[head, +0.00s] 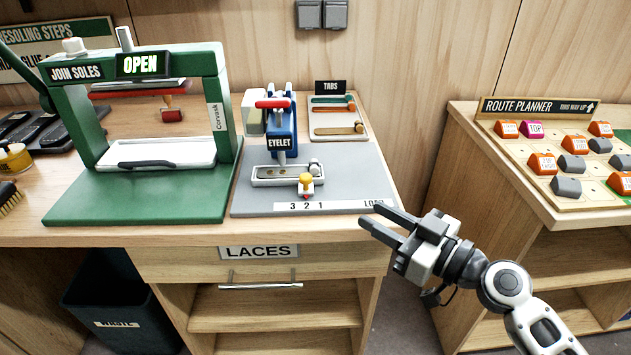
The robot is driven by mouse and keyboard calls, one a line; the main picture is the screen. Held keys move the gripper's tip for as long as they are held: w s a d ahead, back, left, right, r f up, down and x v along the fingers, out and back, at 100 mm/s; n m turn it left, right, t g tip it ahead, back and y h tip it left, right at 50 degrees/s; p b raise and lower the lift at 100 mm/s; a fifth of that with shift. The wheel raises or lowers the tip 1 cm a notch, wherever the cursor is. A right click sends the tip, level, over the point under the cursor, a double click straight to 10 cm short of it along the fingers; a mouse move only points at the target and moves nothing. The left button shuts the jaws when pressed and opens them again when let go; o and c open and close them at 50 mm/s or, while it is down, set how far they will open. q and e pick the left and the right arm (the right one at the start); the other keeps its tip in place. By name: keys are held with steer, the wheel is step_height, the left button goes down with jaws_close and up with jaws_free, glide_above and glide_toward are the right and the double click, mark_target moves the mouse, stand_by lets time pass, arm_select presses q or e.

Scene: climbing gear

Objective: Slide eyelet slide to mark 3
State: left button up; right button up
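The eyelet press (281,140) is blue with a red handle and stands on a grey base plate (250,200). The eyelet slide (288,173) is a pale tray under the press, with a yellow knob (306,180) at its front. A small red tip below the knob sits about above the 2 on the scale strip (345,207), which reads 3 2 1 and LOAD from left to right. My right gripper (375,214) is open and empty, its fingers apart near the plate's front right corner, right of the knob and not touching it. My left gripper is out of view.
A green sole press (140,195) marked OPEN stands left of the plate. A tabs tray (337,130) lies behind right. A LACES drawer (258,253) with a bar handle is below the bench edge. The route planner board (550,150) is on a separate bench to the right.

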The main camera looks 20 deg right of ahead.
mark_target(310, 181)
steer(key=p+x, duration=0.5)
steer(key=x, duration=0.9)
steer(key=shift+w+a, duration=0.1)
steer(key=shift+w, duration=0.1)
steer(key=shift+f, duration=0.1)
